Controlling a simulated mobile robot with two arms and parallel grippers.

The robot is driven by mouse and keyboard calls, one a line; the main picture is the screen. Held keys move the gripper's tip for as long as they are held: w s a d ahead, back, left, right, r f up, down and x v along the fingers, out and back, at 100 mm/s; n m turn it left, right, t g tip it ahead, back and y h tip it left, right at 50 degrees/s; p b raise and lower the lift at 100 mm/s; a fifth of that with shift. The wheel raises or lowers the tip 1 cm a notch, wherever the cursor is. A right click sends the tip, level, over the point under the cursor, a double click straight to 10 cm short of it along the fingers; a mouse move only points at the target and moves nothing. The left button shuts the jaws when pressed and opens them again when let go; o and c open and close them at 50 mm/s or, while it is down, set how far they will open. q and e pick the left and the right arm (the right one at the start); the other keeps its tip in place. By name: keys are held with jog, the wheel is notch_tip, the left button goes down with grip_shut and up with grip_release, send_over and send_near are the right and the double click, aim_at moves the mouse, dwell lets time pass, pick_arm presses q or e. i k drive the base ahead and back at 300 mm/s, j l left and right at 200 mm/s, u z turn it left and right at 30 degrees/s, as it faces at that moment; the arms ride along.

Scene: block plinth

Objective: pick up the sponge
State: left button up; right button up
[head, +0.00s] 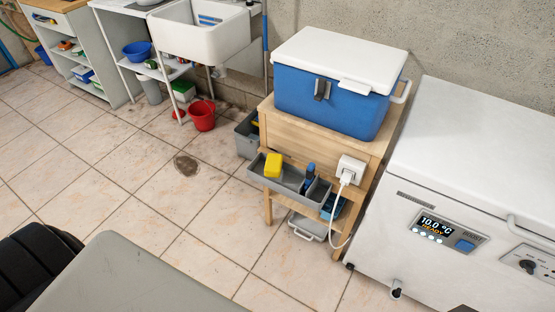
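A yellow block that looks like the sponge (273,165) sits in the left part of a grey open tray (290,188). The tray is on the front of a wooden stand (377,148), below its top. The top of the sponge shows above the tray's rim; its underside is hidden. A dark blue and black item (309,177) stands in the right part of the tray, apart from the sponge. Neither of my grippers can be made out in the head view.
A blue cooler with a white lid (335,105) stands on top of the stand. A white plug and cord (347,178) hang at its right side. A white chest freezer (470,150) is at right. Tiled floor (150,200) lies open to the left.

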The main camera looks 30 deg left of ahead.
aim_at(273, 164)
jog(key=i+j+u, duration=0.15)
jog(key=j+u, duration=0.35)
jog(key=i+j+u, duration=0.2)
jog(key=u, duration=0.25)
jog(key=i+j, duration=0.05)
jog(key=j, duration=0.05)
